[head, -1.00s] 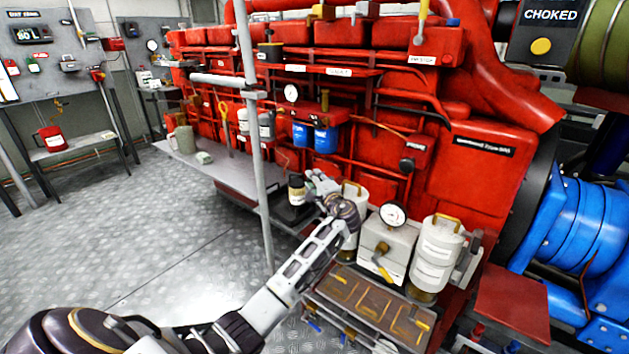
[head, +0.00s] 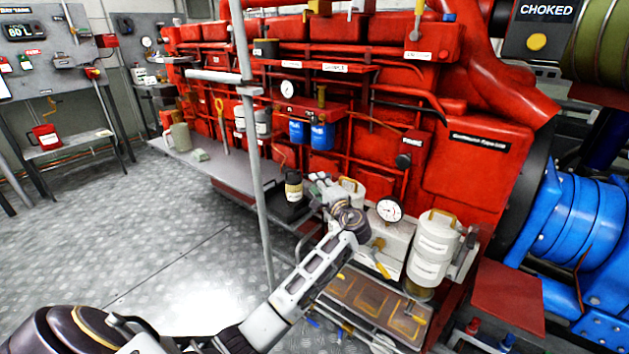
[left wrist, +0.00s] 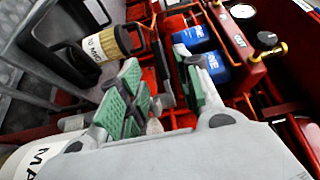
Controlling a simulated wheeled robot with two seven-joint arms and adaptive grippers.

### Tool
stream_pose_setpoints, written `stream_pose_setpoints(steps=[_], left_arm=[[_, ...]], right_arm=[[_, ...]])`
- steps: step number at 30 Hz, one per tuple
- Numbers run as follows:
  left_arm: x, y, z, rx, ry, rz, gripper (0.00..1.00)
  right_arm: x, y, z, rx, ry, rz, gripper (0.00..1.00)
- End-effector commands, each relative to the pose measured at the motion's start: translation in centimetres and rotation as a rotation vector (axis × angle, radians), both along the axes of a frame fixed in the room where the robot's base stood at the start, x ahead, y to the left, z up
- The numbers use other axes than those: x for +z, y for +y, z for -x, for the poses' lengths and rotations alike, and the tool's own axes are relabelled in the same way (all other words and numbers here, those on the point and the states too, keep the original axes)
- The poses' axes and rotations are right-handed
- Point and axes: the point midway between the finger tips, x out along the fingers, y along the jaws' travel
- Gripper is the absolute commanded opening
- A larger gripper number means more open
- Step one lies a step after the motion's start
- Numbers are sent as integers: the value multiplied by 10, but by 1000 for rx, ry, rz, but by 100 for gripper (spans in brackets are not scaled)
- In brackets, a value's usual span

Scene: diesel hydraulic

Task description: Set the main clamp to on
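I cannot pick out the main clamp for certain. My left gripper (head: 319,181) reaches in front of the red engine, between a small labelled jar (head: 293,187) and a white canister (head: 352,190). In the left wrist view its green-padded fingers (left wrist: 163,92) are apart with nothing held between them. A dark bracket-like part (left wrist: 160,68) shows beyond the gap; I cannot tell whether it is the clamp. A white canister lettered "MA" (left wrist: 38,158) is at lower left, partly hidden. My right gripper is not in view.
Blue filters (head: 321,136) hang on the engine (head: 470,165) beyond the gripper. A gauge box (head: 391,240) and a larger white canister (head: 434,250) stand to the right. A grey bench (head: 215,175) and a thin grey pole (head: 255,150) are at left. Open floor lies further left.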

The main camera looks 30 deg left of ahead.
Motion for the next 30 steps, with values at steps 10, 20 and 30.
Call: stream_pose_setpoints(steps=[10, 20, 30], left_arm=[[-1, -39, 25, -2, 1, 0, 34], [0, -47, 32, 0, 0, 0, 34], [-3, -47, 33, -3, 3, 9, 12]], right_arm=[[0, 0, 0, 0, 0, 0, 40], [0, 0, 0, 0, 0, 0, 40], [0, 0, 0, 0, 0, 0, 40]])
